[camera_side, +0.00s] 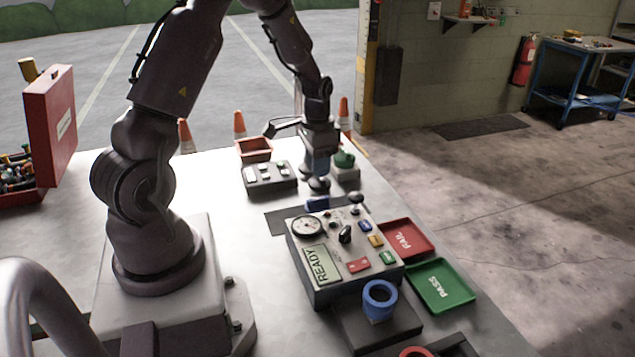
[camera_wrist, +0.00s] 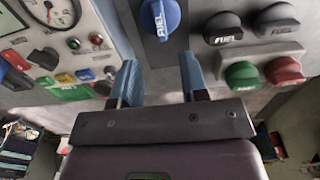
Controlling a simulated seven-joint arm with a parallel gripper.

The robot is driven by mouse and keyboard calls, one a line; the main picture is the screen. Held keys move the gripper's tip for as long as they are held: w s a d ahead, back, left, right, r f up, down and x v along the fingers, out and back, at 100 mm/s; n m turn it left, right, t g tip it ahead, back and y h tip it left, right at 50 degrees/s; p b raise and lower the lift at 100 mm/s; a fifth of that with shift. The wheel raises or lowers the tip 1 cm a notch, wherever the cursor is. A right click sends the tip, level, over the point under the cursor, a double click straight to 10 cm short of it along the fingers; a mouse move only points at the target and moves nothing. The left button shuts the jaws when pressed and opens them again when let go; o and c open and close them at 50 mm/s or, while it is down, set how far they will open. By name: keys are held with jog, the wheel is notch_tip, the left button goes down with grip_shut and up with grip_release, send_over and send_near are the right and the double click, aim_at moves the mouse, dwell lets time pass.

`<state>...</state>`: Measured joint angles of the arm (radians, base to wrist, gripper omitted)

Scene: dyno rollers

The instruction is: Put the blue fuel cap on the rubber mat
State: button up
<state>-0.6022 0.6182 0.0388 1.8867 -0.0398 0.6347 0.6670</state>
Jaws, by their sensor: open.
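The blue fuel cap (camera_side: 318,203), marked FUEL, appears to lie on the dark rubber mat (camera_side: 279,222) behind the console. It also shows at the top of the wrist view (camera_wrist: 160,16), ahead of my fingertips and apart from them. My gripper (camera_side: 321,172) is open, with its blue fingers (camera_wrist: 160,75) spread and nothing between them. In the side view it hangs above and behind the blue cap, near the black caps. The console hides part of the mat.
A console (camera_side: 330,262) with a gauge and buttons stands in front. Black fuel caps (camera_wrist: 222,28) and a block with green (camera_wrist: 241,75) and red (camera_wrist: 284,70) caps are close by. Red FAIL (camera_side: 406,237) and green PASS (camera_side: 441,286) trays lie right.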

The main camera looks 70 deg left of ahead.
jog(key=s+d+r+t, duration=0.2)
jog(key=d+r+t, duration=0.1)
jog(key=d+r, duration=1.2)
jog(key=s+d+r+t, duration=0.2)
jog(key=s+d+r, duration=0.5)
jog(key=s, duration=0.3)
jog(key=shift+s+d+r+t, duration=0.2)
jog(key=shift+d+r+t, duration=0.15)
jog(key=shift+d, duration=0.4)
